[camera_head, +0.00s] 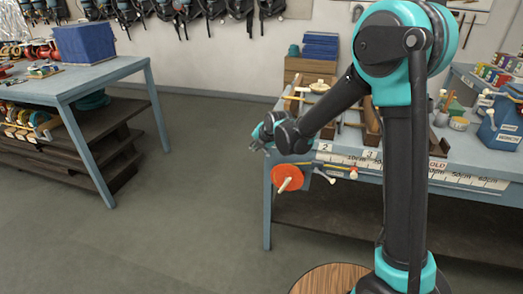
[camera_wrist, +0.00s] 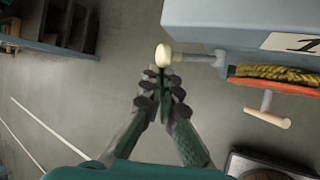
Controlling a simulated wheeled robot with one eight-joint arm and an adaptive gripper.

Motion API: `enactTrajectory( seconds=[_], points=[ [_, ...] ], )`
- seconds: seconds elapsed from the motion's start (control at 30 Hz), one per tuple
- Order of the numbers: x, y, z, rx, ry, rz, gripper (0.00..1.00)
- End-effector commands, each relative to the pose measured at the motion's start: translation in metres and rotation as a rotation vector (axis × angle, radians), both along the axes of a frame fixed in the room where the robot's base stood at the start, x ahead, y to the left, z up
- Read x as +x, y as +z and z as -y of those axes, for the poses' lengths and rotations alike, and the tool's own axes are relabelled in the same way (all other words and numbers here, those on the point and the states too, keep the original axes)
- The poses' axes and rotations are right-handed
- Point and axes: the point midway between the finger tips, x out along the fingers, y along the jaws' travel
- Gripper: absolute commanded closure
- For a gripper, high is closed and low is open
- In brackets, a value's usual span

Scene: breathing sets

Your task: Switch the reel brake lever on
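In the wrist view, a grey lever-like arm with a cream knob (camera_wrist: 164,55) sticks out from the blue bench front, beside the edge of an orange reel (camera_wrist: 280,86). I take it to be the brake lever. My gripper (camera_wrist: 160,76) has its dark fingertips close together just below the knob, apparently with nothing between them; whether they touch the knob is unclear. In the head view, my gripper (camera_head: 256,141) is near the bench's left corner, above and left of the orange reel (camera_head: 288,177).
A cream T-shaped handle (camera_wrist: 267,117) projects near the reel in the wrist view. The bench top (camera_head: 465,150) carries wooden racks, tools and containers. A second blue table (camera_head: 105,76) stands left. A round wooden top (camera_head: 322,280) lies below my arm. The floor (camera_head: 185,200) between the tables is clear.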

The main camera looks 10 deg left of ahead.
Motion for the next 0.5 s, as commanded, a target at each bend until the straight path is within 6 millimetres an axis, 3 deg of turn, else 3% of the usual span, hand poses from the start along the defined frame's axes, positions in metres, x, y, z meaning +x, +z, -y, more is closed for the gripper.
enactTrajectory(
  seconds=[0.5],
  points=[
    [0.0,0.008,0.013,-0.002,-0.001,0.001,1.0]
  ],
)
